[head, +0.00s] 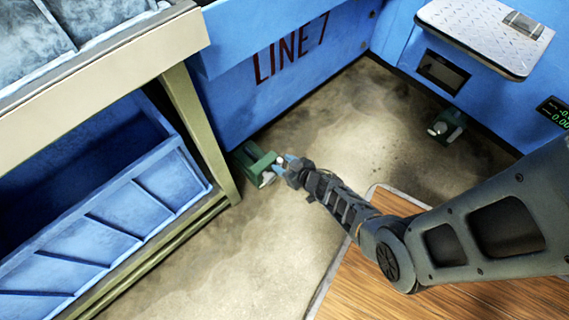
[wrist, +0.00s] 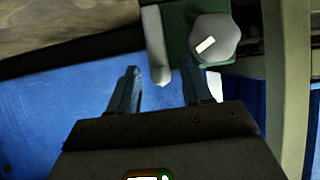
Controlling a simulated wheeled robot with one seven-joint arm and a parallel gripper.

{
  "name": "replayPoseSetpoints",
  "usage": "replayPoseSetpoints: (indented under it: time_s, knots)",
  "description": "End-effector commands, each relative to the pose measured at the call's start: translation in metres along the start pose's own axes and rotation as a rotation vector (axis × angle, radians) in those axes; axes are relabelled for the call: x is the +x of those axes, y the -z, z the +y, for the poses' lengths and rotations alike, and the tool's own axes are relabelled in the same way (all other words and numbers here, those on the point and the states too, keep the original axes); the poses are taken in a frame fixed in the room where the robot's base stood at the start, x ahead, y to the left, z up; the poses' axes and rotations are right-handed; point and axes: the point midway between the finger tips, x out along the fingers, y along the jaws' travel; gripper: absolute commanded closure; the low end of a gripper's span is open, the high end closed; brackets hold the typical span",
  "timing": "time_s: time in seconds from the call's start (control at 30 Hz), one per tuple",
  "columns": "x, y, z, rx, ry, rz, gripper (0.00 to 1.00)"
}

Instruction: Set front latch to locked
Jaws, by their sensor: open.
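A green latch unit (head: 257,163) sits low against the blue wall, beside the bench leg. In the wrist view its green body (wrist: 178,25) carries a grey lever (wrist: 154,40) and a grey hexagonal knob (wrist: 222,28) with a white mark. The lever's rounded end points down toward my jaws. My gripper (head: 287,160) is open beside this unit. In the wrist view the two fingers of my gripper (wrist: 160,73) stand either side of the lever's end, with no clear contact. A second, similar green unit (head: 447,126) is at the far right. I cannot read a lock state.
A bench (head: 110,70) with a blue bin (head: 110,215) stands at the left, its leg (head: 200,130) close to the latch. A blue wall marked LINE 7 (head: 290,50) is behind. A metal-topped shelf (head: 485,35) juts out upper right. The floor (head: 345,120) between the units is clear.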

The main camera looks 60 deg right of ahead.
Motion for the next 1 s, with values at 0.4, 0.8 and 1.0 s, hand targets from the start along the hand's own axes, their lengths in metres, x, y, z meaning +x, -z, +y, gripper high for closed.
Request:
replayPoseSetpoints:
  time_s: [0.4,0.8,1.0]
  knots:
    - [-0.024,0.005,0.0,0.001,0.0,-0.001,0.51]
    - [-0.073,0.002,-0.001,0.0,0.0,-0.001,0.51]
    - [-0.078,0.0,0.0,-0.001,0.0,0.0,0.51]
